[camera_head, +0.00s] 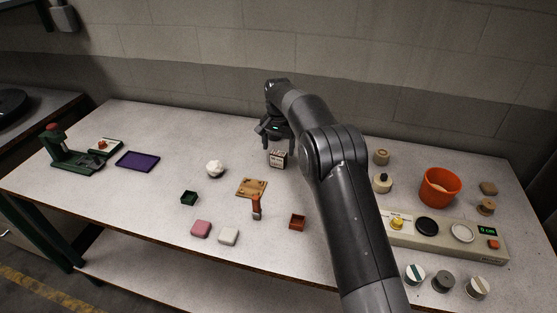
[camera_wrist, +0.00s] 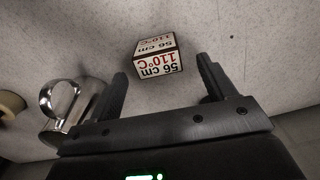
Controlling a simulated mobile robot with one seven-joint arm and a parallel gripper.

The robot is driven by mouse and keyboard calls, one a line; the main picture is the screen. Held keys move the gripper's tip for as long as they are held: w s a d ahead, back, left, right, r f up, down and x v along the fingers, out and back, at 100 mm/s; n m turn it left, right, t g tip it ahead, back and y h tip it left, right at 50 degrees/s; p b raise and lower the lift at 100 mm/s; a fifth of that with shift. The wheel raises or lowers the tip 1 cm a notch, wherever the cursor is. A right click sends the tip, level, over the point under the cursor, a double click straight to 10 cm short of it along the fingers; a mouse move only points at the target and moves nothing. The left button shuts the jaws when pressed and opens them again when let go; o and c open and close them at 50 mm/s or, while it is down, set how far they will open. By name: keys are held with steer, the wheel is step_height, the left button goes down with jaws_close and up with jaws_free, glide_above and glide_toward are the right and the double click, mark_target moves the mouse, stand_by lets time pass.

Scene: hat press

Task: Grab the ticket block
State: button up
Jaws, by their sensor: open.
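The ticket block (camera_head: 277,158) is a small dark-edged block with white printed faces. It stands on the table near the back middle. In the wrist view the block (camera_wrist: 157,58) shows "56 cm" and "110°C" in black and red print. My gripper (camera_head: 270,132) is above and just behind the block in the head view. In the wrist view the open fingers of my gripper (camera_wrist: 163,82) point toward the block, which lies beyond and between the fingertips. Nothing is held.
A shiny metal cup-like item (camera_wrist: 72,112) lies left of my fingers in the wrist view. A white crumpled ball (camera_head: 215,168) and a wooden board (camera_head: 251,187) are left of the block. An orange bucket (camera_head: 440,188) and a long control panel (camera_head: 445,238) are at right.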

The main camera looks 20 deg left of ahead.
mark_target(278, 153)
step_height(278, 153, down, 3)
steer(key=shift+s+f, duration=0.15)
steer(key=c, duration=1.1)
